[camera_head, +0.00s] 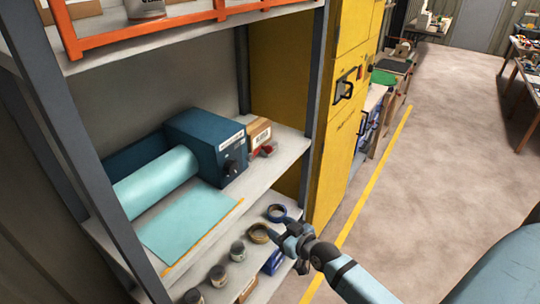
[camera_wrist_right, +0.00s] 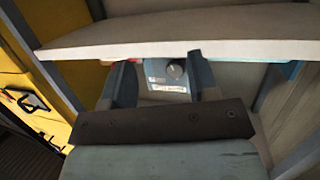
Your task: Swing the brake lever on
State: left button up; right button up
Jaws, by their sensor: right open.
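A dark blue box-shaped unit (camera_head: 207,147) stands on the middle shelf, with a pale teal roll (camera_head: 157,183) coming out of its left side. Its front has a white label and a small dark knob (camera_head: 231,167); I cannot tell whether this is the brake lever. A small red part (camera_head: 268,149) shows beside the unit. My right gripper (camera_head: 285,238) is open and empty, in front of the shelves and below the unit. In the right wrist view the unit's knob (camera_wrist_right: 175,70) shows between the open fingers (camera_wrist_right: 160,80), beyond them. My left gripper is out of view.
A cardboard box (camera_head: 258,133) stands right of the unit. Tape rolls (camera_head: 259,233) and several jars (camera_head: 218,276) sit on the shelf below, close to my gripper. A yellow cabinet (camera_head: 335,110) adjoins the rack. The floor (camera_head: 440,130) to the right is clear.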

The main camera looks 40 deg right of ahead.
aim_at(271, 151)
jog(key=w+d+r+m+t+h, duration=0.2)
jog(key=w+d+r+t, duration=0.1)
jog(key=w+d+r, duration=0.65)
jog(key=w+d, duration=0.1)
jog(key=w, duration=0.3)
jog(key=w+d, duration=0.1)
jog(key=w, duration=0.3)
jog(key=w+d, duration=0.1)
jog(key=w, duration=0.3)
jog(key=shift+w, duration=0.1)
jog(key=shift+c, duration=0.5)
grip_shut()
